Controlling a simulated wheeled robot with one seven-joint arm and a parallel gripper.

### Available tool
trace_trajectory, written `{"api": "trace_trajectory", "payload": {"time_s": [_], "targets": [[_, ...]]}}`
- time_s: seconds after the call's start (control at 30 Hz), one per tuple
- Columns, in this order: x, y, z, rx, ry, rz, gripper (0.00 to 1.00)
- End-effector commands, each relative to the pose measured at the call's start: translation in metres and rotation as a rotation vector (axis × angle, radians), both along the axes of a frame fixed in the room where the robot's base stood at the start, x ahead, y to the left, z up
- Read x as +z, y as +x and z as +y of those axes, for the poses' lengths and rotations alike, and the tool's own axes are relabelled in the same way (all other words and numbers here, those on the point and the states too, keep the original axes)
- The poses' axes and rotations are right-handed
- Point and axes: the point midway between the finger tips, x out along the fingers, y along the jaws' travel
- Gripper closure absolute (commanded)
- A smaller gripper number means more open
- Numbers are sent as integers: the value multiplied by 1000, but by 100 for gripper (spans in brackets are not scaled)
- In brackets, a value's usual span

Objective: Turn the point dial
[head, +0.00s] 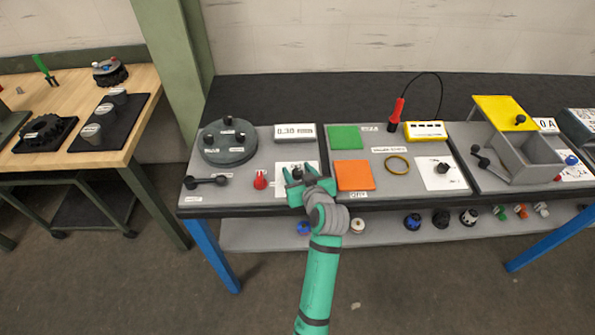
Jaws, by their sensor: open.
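My gripper (299,175) is open over the front of the left grey panel. Its green fingers are above or around a small black knob on a white card (284,167); I cannot tell whether they touch it. The gripper hides much of that card. A second black knob (442,168) stands on a white card (432,183) with markings at the right of the middle panel, away from my gripper. The labels are too small to read, so I cannot tell which knob is the point dial.
On the left panel are a round grey plate with black knobs (229,151), a black lever (204,182), a red knob (260,180) and a display (295,133). Green (345,137) and orange (354,176) squares lie right. An open grey box (528,158) stands farther right.

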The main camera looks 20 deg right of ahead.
Motion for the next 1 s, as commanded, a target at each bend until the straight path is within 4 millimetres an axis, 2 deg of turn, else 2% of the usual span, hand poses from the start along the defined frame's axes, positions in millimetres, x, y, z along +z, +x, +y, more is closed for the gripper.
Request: {"api": "trace_trajectory", "payload": {"time_s": [0.1, 0.27, 0.67, 1.0], "targets": [[0, 0, 1, 1, 0, 0, 56], [0, 0, 1, 2, 0, 0, 95], [1, 0, 1, -40, 0, -2, 95], [2, 1, 3, -243, -2, -4, 95]]}}
